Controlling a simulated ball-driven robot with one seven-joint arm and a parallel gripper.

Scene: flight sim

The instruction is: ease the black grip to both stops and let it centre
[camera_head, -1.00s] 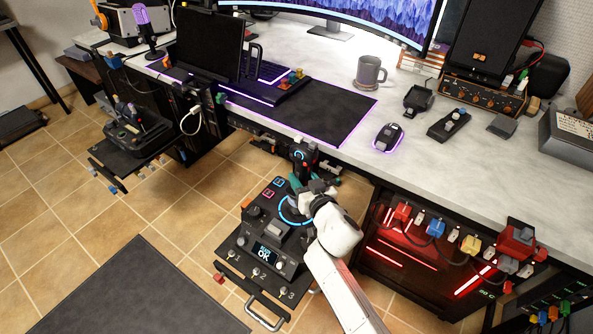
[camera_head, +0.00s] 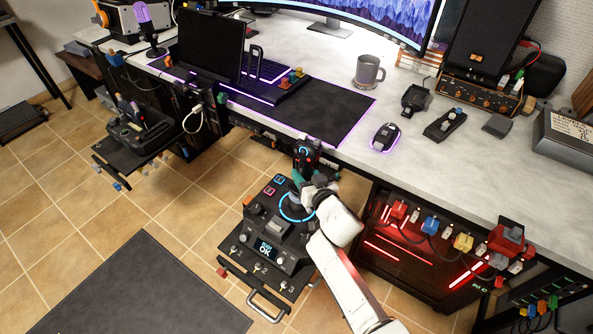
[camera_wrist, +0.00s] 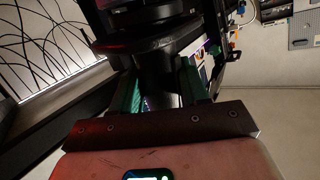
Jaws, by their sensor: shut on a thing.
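The black grip (camera_head: 306,154) is a joystick that stands on a dark control base (camera_head: 262,216) with a blue-lit ring, below the desk's front edge. My gripper (camera_head: 303,181) is at the stick from its near side. In the wrist view, my gripper (camera_wrist: 162,85) has its two green-padded fingers on either side of the black stick (camera_wrist: 160,68), shut on it. A wider dark collar of the grip shows above the fingers. The base's small screen reads "OK". My wrist hides part of the ring and the stick's foot.
The desk (camera_head: 440,170) edge runs close behind the grip. A red-lit cabinet (camera_head: 420,250) with coloured plugs stands to the right of my arm. A throttle unit (camera_head: 140,130) is on a shelf at the left. Tiled floor and a dark mat (camera_head: 150,290) lie open at front left.

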